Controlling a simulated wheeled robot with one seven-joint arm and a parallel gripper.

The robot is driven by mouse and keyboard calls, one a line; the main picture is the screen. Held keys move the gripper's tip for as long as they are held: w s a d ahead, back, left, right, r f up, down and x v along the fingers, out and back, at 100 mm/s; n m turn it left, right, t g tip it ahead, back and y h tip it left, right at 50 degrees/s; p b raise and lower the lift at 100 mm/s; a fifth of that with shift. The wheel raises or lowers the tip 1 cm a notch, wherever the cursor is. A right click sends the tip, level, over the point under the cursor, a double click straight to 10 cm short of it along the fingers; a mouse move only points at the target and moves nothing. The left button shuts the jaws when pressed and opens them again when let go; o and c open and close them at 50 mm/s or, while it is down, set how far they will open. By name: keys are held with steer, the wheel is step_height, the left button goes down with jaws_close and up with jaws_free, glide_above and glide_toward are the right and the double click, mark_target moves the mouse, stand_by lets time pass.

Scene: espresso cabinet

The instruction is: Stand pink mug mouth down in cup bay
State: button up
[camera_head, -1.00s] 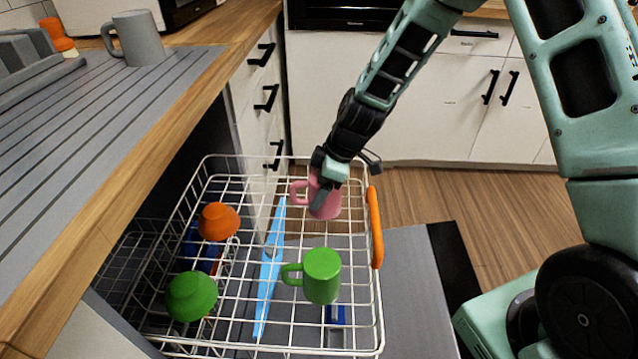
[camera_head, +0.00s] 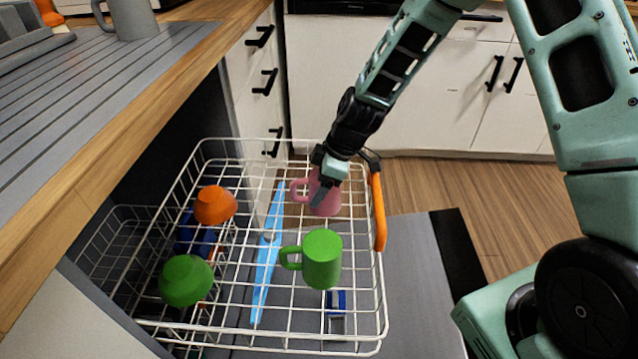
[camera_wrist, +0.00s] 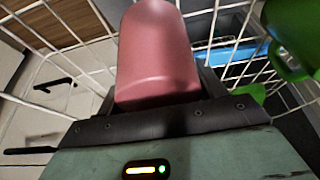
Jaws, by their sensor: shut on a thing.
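The pink mug (camera_head: 327,199) is at the far right part of the white wire rack, with its handle toward the left. My gripper (camera_head: 324,186) is shut on the pink mug from above. In the wrist view the pink mug (camera_wrist: 158,55) fills the space between the fingers, and a smooth rounded end shows. The green mug (camera_head: 322,260) stands in the rack nearer the camera. I cannot tell whether the pink mug rests on the wires or hangs just above them.
The white wire rack (camera_head: 262,344) has an orange handle (camera_head: 378,212) at its right. An orange bowl (camera_head: 215,205) and a green bowl (camera_head: 186,280) sit at its left. A long blue piece (camera_head: 267,262) lies below the wires. A grey mug (camera_head: 131,18) stands on the counter.

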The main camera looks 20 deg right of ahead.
steer(key=shift+f+b, duration=0.3)
steer(key=shift+f, duration=0.15)
steer(key=shift+s+f+b, duration=0.2)
steer(key=shift+f+b, duration=0.1)
steer(key=shift+f, duration=0.1)
steer(key=shift+d, duration=0.1)
steer(key=o, duration=1.4)
steer(key=shift+f, duration=0.1)
steer(key=shift+c, duration=0.2)
steer(key=p+v, duration=0.4)
steer(key=v, duration=1.4)
steer(key=shift+r+p, duration=0.4)
steer(key=shift+r, duration=0.1)
steer(key=shift+w+a, duration=0.1)
steer(key=shift+a, duration=0.1)
